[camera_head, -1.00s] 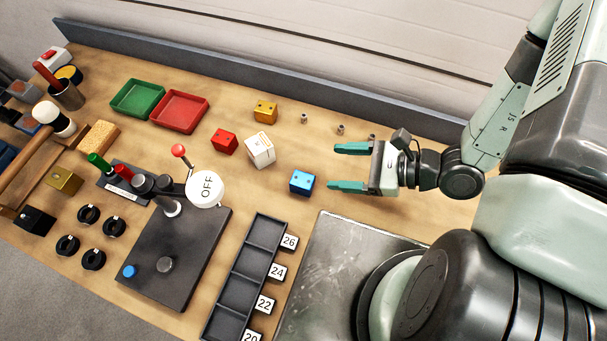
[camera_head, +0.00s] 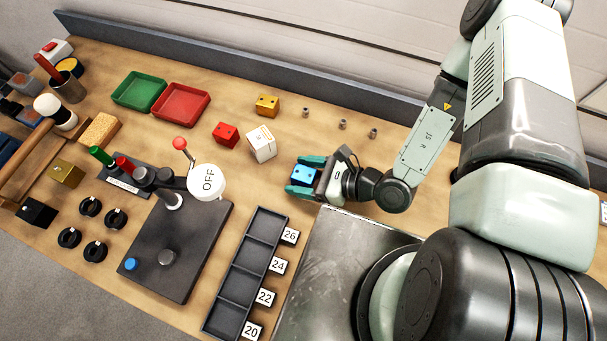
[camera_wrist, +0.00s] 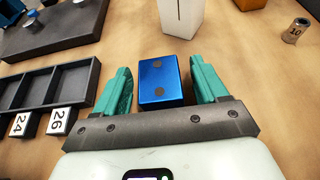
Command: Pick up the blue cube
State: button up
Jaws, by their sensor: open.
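The blue cube (camera_head: 303,176) sits on the wooden table, right of the white block. In the wrist view the blue cube (camera_wrist: 160,82) lies between the two teal fingers of my gripper (camera_wrist: 164,85), with a narrow gap on each side. My gripper (camera_head: 305,176) also shows in the head view, low over the table, its fingers open on either side of the cube. The cube's lower part is partly hidden by the near finger in the head view.
A white block (camera_head: 262,144), a red cube (camera_head: 226,134) and a yellow cube (camera_head: 267,105) stand nearby at the back left. A dark compartment tray (camera_head: 238,289) with number tags lies in front. Small metal cylinders (camera_head: 342,124) stand behind.

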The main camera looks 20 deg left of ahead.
jog(key=shift+x, duration=0.9)
jog(key=shift+c, duration=0.3)
jog(key=c, duration=1.1)
jog(key=shift+r, duration=0.15)
jog(key=shift+c, duration=0.2)
